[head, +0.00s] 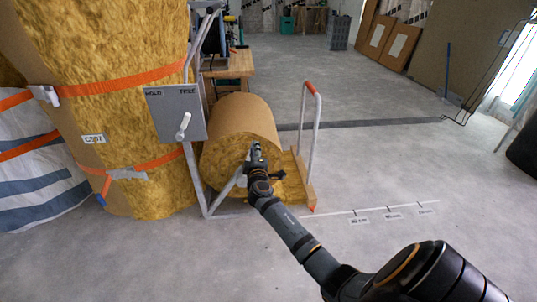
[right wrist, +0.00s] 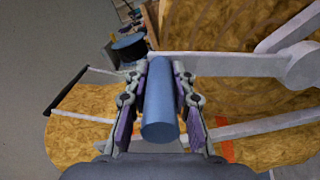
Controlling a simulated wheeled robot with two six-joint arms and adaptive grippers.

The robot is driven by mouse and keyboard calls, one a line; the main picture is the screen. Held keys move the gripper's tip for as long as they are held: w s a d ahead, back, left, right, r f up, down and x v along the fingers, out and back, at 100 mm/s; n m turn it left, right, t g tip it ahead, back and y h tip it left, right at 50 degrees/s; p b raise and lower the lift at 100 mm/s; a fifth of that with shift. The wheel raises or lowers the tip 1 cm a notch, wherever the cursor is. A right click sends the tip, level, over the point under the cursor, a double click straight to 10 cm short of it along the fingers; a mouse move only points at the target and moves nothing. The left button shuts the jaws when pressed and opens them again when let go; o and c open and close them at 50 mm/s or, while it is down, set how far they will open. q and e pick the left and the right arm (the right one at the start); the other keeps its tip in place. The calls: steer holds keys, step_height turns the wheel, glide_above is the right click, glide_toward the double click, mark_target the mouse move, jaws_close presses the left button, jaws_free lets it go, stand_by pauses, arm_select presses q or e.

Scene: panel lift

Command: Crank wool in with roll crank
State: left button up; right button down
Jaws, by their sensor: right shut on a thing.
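The wool roll (head: 232,118) is a thick tan-backed roll of yellow wool in a grey metal frame, left of centre in the head view. A flat yellow wool end (head: 290,185) lies at its right. My right gripper (head: 256,150) is in front of the roll's end face. In the right wrist view its fingers (right wrist: 158,85) are shut on the blue-grey crank handle (right wrist: 160,118). The light grey crank arm (right wrist: 225,65) runs right from the handle to a round hub. In the head view my gripper mostly hides the crank. My left gripper is not in view.
A grey plate (head: 163,110) marked HOLD, with a white lever, stands left of the roll. Tall strapped wool stacks (head: 125,60) fill the left. A white push frame with an orange grip (head: 312,90) stands right of the roll. The floor (head: 400,160) to the right is clear, with a marked line.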

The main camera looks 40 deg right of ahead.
steer(key=w+a+f+n+b, duration=0.1)
steer(key=w+a+n, duration=0.3)
steer(key=a, duration=0.2)
steer(key=w+a+n+b, duration=0.2)
steer(key=w+a+n, duration=0.2)
steer(key=a, duration=0.3)
steer(key=shift+f+n, duration=0.4)
steer(key=shift+n, duration=0.4)
steer(key=shift+a, duration=0.1)
steer(key=c, duration=1.1)
jaws_free()
steer(key=shift+f, duration=0.1)
